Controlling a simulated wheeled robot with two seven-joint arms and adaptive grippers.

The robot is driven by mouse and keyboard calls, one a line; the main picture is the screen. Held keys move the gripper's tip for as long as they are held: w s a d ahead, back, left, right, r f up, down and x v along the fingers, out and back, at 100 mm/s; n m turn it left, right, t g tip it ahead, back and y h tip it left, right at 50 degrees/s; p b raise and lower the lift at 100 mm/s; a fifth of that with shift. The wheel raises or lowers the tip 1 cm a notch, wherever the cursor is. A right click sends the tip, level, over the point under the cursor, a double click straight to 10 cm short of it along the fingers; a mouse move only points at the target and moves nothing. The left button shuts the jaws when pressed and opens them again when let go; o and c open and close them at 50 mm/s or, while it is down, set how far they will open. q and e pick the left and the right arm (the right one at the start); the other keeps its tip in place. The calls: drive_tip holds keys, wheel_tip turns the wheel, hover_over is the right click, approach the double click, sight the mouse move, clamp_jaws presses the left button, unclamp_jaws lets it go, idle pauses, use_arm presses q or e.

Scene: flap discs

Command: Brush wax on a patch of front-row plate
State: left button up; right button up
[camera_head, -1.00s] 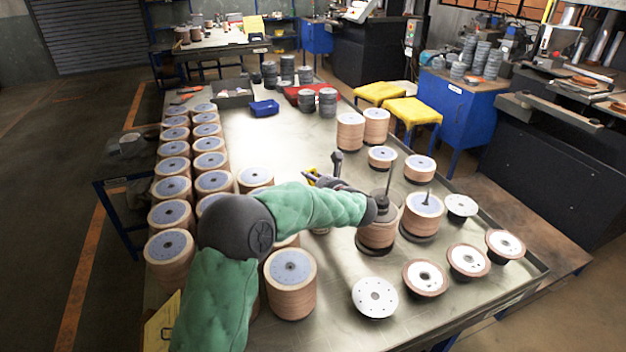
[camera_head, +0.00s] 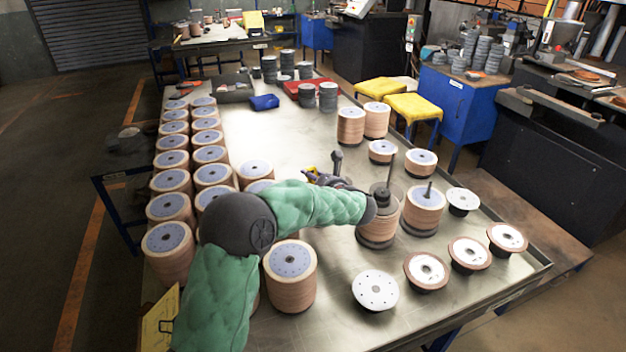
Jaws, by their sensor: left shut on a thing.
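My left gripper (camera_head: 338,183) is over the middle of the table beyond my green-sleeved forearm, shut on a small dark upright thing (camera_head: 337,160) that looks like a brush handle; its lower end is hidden. A yellow bit shows beside it. The front-row plates are round and white: a bare one (camera_head: 375,289) at the left, then three with brown rims (camera_head: 427,269), (camera_head: 468,254) and (camera_head: 506,238) along the near right edge. The gripper is up and left of them, apart from them. I cannot make out wax on any plate. My right gripper is not in view.
Two disc stacks on spindles (camera_head: 378,228) and (camera_head: 424,208) stand between the gripper and the front row. Rows of tall disc stacks (camera_head: 170,238) fill the table's left side. A blue bin (camera_head: 264,102) and a red tray (camera_head: 304,89) lie at the back. The metal tabletop (camera_head: 280,135) is clear mid-back.

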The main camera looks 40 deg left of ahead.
use_arm(q)
drive_tip(key=shift+f+b, duration=0.45)
drive_tip(key=shift+f, duration=0.25)
idle(1.1)
drive_tip(key=shift+r+p, duration=2.65)
drive_tip(key=shift+r, duration=0.9)
